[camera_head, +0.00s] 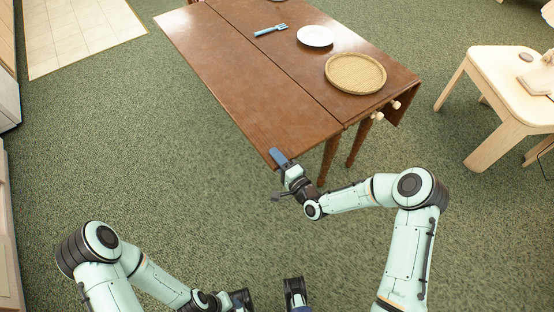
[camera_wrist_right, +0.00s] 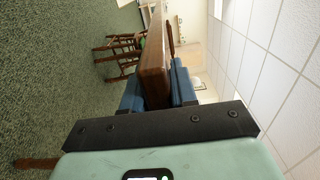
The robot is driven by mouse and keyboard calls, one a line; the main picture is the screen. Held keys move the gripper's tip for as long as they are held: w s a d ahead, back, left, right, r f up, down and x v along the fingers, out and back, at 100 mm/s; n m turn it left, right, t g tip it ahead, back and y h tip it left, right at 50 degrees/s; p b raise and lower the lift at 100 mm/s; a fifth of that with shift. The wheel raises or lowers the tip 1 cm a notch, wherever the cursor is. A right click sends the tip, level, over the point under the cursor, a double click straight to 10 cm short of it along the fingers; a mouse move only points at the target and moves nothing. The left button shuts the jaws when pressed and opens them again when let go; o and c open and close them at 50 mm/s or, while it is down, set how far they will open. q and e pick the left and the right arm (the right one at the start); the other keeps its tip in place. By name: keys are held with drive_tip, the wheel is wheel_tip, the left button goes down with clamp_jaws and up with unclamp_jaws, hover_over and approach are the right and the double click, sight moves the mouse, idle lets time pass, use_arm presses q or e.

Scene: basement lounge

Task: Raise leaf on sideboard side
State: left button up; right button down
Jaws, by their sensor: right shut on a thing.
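The dark wood drop-leaf table (camera_head: 308,75) stands at the top centre of the head view. Its left leaf (camera_head: 235,80) looks about level with the top, with a seam between them. The right leaf (camera_head: 407,98) hangs down. My right gripper (camera_head: 280,159) is at the near left corner of the left leaf. In the right wrist view its blue fingers lie on both sides of the leaf's edge (camera_wrist_right: 154,65), shut on it.
A light wood table (camera_head: 510,80) stands at right. Green carpet is clear at left.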

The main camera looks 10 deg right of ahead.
drive_tip(key=shift+a+r, duration=0.1)
drive_tip(key=shift+r, duration=0.25)
drive_tip(key=c, duration=1)
unclamp_jaws()
drive_tip(key=shift+f, duration=0.1)
drive_tip(key=shift+s+d, duration=0.25)
drive_tip(key=shift+s, duration=0.05)
drive_tip(key=v, duration=1.2)
drive_tip(key=shift+s, duration=0.35)
